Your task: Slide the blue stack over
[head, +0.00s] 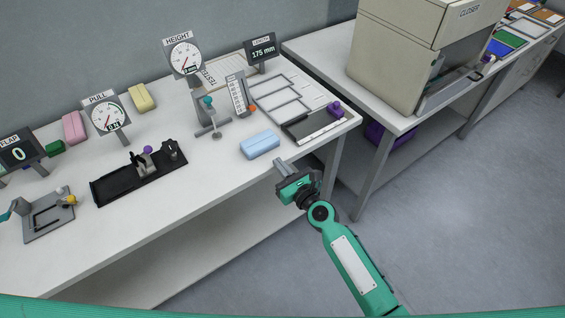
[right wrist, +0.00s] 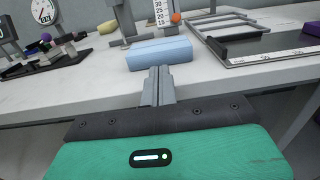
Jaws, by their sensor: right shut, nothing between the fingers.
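The blue stack (head: 260,145) lies near the front edge of the white table in the head view, left of a dark grey plate with a ruled edge. It also shows in the right wrist view (right wrist: 158,53), just beyond my fingertips. My right gripper (head: 281,164) is shut and empty, in front of the table edge and apart from the stack. Its closed fingers show in the right wrist view (right wrist: 158,74), pointing at the stack's near side. My left gripper is not in view.
The ruled plate (head: 318,126) with a purple knob stands right of the stack. A height gauge stand (head: 210,120) is behind it to the left. A black fixture (head: 140,178) lies further left. The tabletop (head: 215,165) between is clear. A beige machine (head: 400,60) stands on another table.

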